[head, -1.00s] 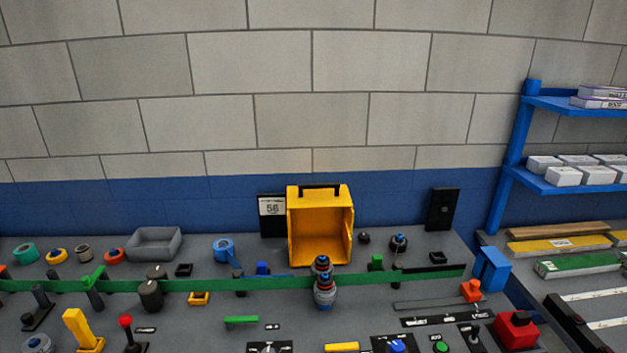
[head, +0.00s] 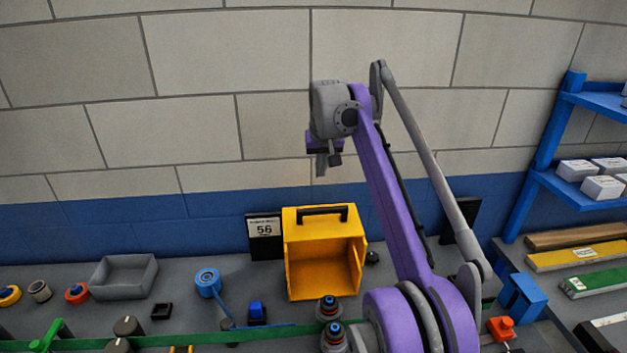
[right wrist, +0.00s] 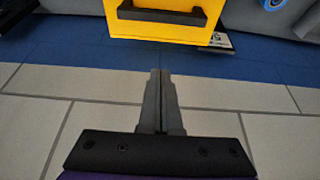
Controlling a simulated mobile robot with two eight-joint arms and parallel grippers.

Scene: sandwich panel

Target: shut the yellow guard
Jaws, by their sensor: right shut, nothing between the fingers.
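The yellow guard (head: 322,262) is a box-shaped cover with a black handle on top. It stands tilted up at the back of the panel, its hollow side facing me. In the right wrist view the guard (right wrist: 162,27) shows at the top with its dark handle. My right gripper (head: 321,172) is raised in front of the wall, above the guard and apart from it. My left gripper is not in view.
A black plate marked 56 (head: 265,240) stands left of the guard. A green strip (head: 200,338) crosses the panel in front. Blue shelving (head: 548,150) stands at the right. The wall above is bare.

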